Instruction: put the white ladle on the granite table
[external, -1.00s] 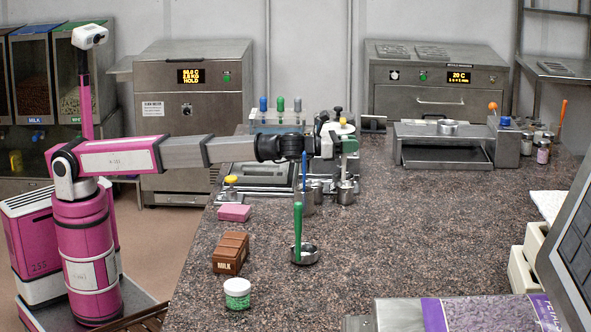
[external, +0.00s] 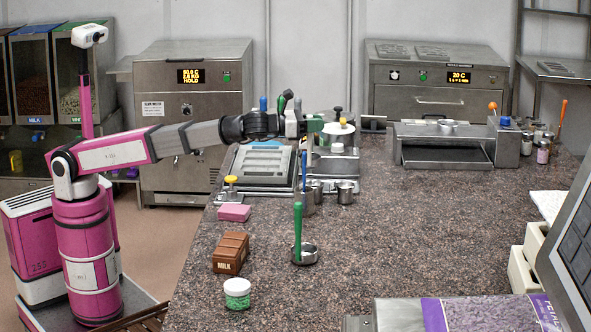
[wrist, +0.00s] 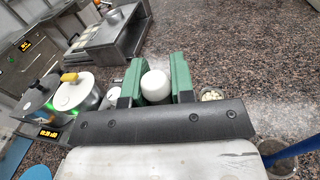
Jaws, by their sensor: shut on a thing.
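My gripper (external: 318,126) is raised above the back left part of the granite table (external: 410,235). In the wrist view, its two green fingers (wrist: 157,88) are shut on the rounded white end of the white ladle (wrist: 156,87). The rest of the ladle is hidden from the wrist camera, and I cannot clearly make out its bowl in the external view.
A blue-handled ladle (external: 304,172) and a metal cup (external: 346,189) stand beneath the gripper. A green-handled ladle (external: 297,232), milk chocolate block (external: 230,253), pink block (external: 234,213) and green-filled jar (external: 237,292) are nearer. The table's middle right is clear.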

